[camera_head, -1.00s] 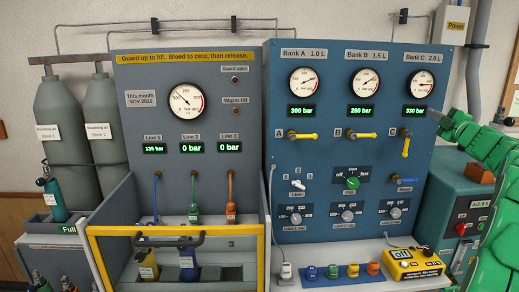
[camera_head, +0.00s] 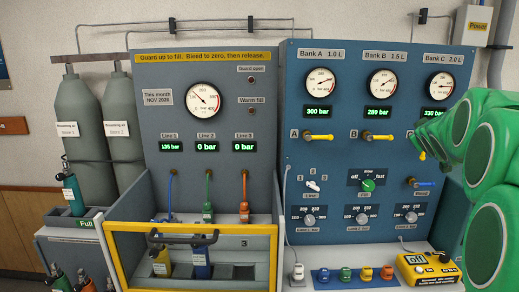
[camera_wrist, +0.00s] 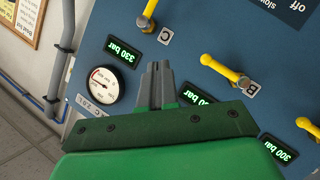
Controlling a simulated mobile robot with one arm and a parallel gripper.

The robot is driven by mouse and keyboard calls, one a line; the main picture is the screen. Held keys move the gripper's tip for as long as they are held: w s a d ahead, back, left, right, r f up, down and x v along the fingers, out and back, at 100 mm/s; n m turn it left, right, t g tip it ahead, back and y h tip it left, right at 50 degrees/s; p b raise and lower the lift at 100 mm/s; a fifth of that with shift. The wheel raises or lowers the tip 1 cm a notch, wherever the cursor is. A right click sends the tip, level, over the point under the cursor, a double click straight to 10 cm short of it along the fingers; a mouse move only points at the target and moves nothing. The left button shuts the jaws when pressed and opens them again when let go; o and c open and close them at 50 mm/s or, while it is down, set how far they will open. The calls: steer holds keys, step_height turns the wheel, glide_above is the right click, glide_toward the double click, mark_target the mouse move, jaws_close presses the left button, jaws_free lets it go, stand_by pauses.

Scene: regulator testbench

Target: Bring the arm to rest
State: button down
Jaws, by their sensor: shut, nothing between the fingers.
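My green arm (camera_head: 487,185) fills the right edge of the head view, in front of the Bank C side of the blue panel (camera_head: 310,80). My gripper (camera_wrist: 157,85) shows in the wrist view with its two grey fingers together and nothing between them. It points at the panel near the Bank C gauge (camera_wrist: 104,86) and the 330 bar display (camera_wrist: 122,51). The yellow Bank C handle (camera_wrist: 149,12) is just beyond the fingertips in that view; I cannot tell whether they touch. In the head view the arm hides most of the C handle.
The yellow guard frame (camera_head: 108,255) stands low at the front left, with bottles (camera_head: 202,262) behind it. A yellow meter box (camera_head: 428,270) sits on the ledge at lower right. Grey cylinders (camera_head: 82,125) stand at left. Grey pipes (camera_wrist: 62,60) run beside the panel.

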steer(key=s+a+f+m+g+y, duration=0.15)
steer(key=s+a+f+g, duration=0.25)
steer(key=s+a+f, duration=0.6)
steer(key=s+a+f+m+g+y, duration=0.15)
steer(key=s+a+f+g, duration=0.3)
steer(key=s+a, duration=0.55)
steer(key=s+a+f+g+y, duration=0.1)
steer(key=s+a+f+g, duration=0.1)
steer(key=s, duration=0.8)
steer(key=s+a+f+g+y, duration=0.1)
steer(key=s+a+f, duration=0.3)
steer(key=s, duration=0.6)
steer(key=s+a+f+g+y, duration=0.1)
steer(key=s+a+f+g, duration=0.2)
steer(key=s+a, duration=0.4)
steer(key=s, duration=0.3)
steer(key=shift+f+g, duration=0.35)
steer(key=shift+f, duration=0.05)
steer(key=c, duration=1.8)
jaws_free()
steer(key=shift+s, duration=0.1)
